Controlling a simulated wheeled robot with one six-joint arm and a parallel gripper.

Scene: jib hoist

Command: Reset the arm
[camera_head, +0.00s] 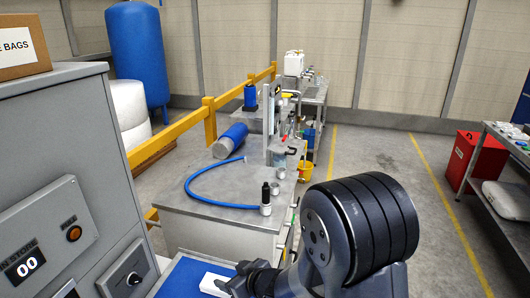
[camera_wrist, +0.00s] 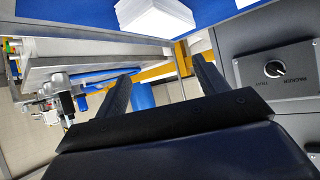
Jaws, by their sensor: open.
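My arm shows at the lower right of the head view, with my gripper (camera_head: 246,278) low in front, beside a white block (camera_head: 215,283) on a blue surface (camera_head: 180,280). In the wrist view my gripper (camera_wrist: 162,88) has its two dark fingers spread apart with nothing between them. The white block (camera_wrist: 155,17) also shows at the top of the wrist view, apart from the fingers, and looks like a stack of sheets or cards. Whether the gripper touches the block cannot be told from the head view.
A grey cabinet (camera_head: 60,130) with a display, an orange button and a knob stands close on the left. A grey bench (camera_head: 215,210) with a blue hose (camera_head: 205,200) lies ahead. A shelf (camera_head: 505,195) and red box (camera_head: 475,160) stand right. Floor (camera_head: 375,160) between is clear.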

